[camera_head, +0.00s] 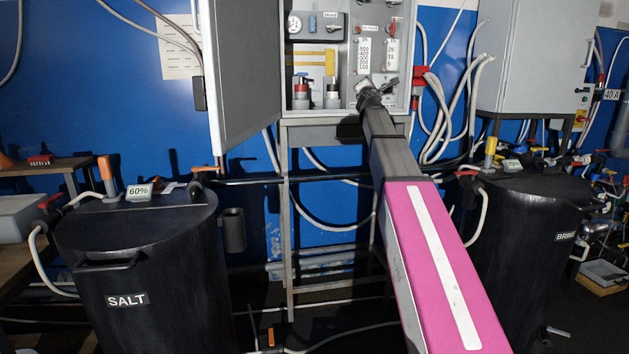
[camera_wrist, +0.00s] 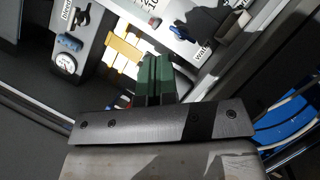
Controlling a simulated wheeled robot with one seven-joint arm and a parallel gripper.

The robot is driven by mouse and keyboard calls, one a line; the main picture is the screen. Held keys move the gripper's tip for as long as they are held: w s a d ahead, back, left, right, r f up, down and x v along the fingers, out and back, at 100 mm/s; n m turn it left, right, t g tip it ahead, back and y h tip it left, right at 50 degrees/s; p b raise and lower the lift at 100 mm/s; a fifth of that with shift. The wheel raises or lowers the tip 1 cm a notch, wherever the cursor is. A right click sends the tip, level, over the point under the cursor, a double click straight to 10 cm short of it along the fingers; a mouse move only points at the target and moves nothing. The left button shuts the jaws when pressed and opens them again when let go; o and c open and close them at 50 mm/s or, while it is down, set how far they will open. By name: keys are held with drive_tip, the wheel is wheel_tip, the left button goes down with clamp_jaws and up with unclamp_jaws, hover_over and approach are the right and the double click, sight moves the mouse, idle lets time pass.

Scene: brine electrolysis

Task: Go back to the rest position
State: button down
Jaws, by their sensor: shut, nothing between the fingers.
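My gripper (camera_head: 372,90) is at the end of my outstretched arm, in front of the open grey control cabinet (camera_head: 333,118). In the wrist view its two dark green fingers (camera_wrist: 154,78) are together with nothing between them. Behind them are the cabinet's yellow strips (camera_wrist: 124,50), a round gauge (camera_wrist: 64,63) and a blue handle (camera_wrist: 70,42). In the head view the gripper lies low at the right of the cabinet's inside, over the panel with the number labels (camera_head: 364,55). I cannot tell whether it touches anything. My arm hides part of the cabinet's lower right.
The open cabinet door (camera_head: 245,70) stands to the left of my arm. A black SALT barrel (camera_head: 140,265) is at the left and a BRINE barrel (camera_head: 530,240) at the right, close to my arm. Hoses (camera_head: 455,110) hang at the right. A metal frame (camera_head: 290,220) stands below the cabinet.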

drive_tip(key=s+d+f+m+g+h, duration=0.1)
drive_tip(key=s+d+f+m+g, duration=0.25)
drive_tip(key=f, duration=1.05)
drive_tip(key=s+a+f+m+g, duration=0.1)
drive_tip(key=s+f+m+g, duration=0.35)
drive_tip(key=f, duration=0.95)
drive_tip(key=s+d+f+m+g+h, duration=0.15)
drive_tip(key=s+f+m, duration=0.4)
drive_tip(key=f, duration=0.85)
drive_tip(key=s+a+f+m+g+y, duration=0.3)
drive_tip(key=s+f+m+g, duration=0.2)
drive_tip(key=s+f, duration=0.8)
drive_tip(key=s+a+f+m+g+y, duration=0.2)
drive_tip(key=s+f+m+g, duration=0.3)
drive_tip(key=s+f, duration=0.8)
drive_tip(key=s+g+y, duration=0.1)
drive_tip(key=s, duration=0.1)
drive_tip(key=shift+s+a, duration=0.4)
